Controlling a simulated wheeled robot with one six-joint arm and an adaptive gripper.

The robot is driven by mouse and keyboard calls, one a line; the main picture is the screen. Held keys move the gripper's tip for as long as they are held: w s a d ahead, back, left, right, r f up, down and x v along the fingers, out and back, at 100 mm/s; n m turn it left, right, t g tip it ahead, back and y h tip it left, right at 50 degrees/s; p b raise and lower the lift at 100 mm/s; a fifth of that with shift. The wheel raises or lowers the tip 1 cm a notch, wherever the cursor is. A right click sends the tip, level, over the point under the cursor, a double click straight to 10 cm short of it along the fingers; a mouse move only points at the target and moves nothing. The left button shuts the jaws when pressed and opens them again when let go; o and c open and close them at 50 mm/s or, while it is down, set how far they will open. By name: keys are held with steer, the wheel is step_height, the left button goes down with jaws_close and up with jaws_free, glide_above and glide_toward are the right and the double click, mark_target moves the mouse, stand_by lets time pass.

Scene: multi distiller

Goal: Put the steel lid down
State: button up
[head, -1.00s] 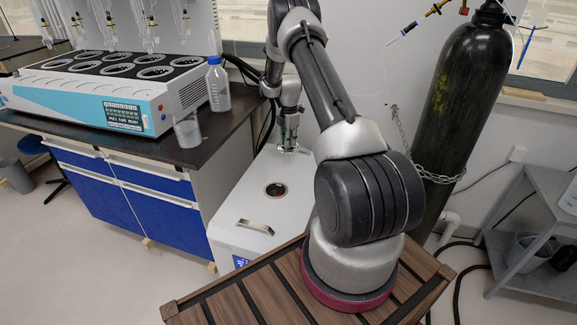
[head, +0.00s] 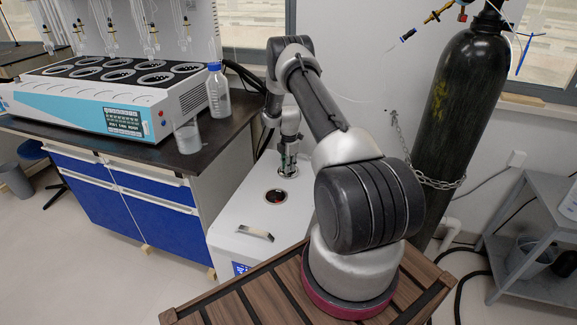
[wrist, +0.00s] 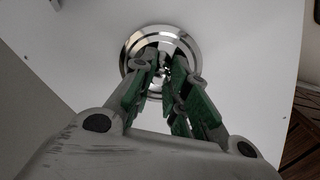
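A round, shiny steel lid (wrist: 187,48) shows in the wrist view under my fingertips, over a white surface. My gripper (wrist: 164,72) has its green-padded fingers closed in at the lid's centre; the fingers hide the grasped part. In the head view my gripper (head: 288,162) points down over the back of the white cabinet top (head: 235,232), with the lid (head: 288,174) small at its tips. The lid is behind the round dark opening (head: 276,196) in that top. I cannot tell whether the lid touches the surface.
A curved metal handle (head: 255,233) sits on the cabinet's front part. To the left, a dark bench carries the multi-place distiller (head: 110,95), a blue-capped bottle (head: 218,92) and a glass beaker (head: 187,135). A chained black gas cylinder (head: 465,100) stands at right, near a grey cart (head: 535,225).

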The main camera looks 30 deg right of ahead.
steer(key=o, duration=0.4)
steer(key=shift+o, duration=0.2)
steer(key=s+a+r+m, duration=0.2)
steer(key=a+r, duration=0.1)
steer(key=r, duration=1.1)
steer(key=s+a+r+m, duration=0.1)
steer(key=a+r, duration=0.1)
steer(key=r, duration=1.3)
steer(key=s+a+r+m+t, duration=0.1)
steer(key=s+a+r+m, duration=0.2)
steer(key=r, duration=0.4)
steer(key=s+a+r+m+t, duration=0.1)
steer(key=s+a+r, duration=0.2)
steer(key=s+r, duration=0.3)
steer(key=s+a+r+m+t, duration=0.1)
steer(key=s+a+r+m, duration=0.25)
steer(key=s, duration=0.45)
steer(key=s+a+r+m, duration=0.25)
steer(key=s+r, duration=0.25)
steer(key=s, duration=0.3)
steer(key=s+a+m, duration=0.1)
steer(key=s+m, duration=0.1)
steer(key=s, duration=0.4)
steer(key=s+a+f+m, duration=0.1)
steer(key=s+a+m, duration=0.1)
steer(key=s, duration=0.5)
steer(key=shift+s+f+t, duration=0.15)
steer(key=shift+f+t, duration=0.15)
steer(key=shift+t, duration=0.1)
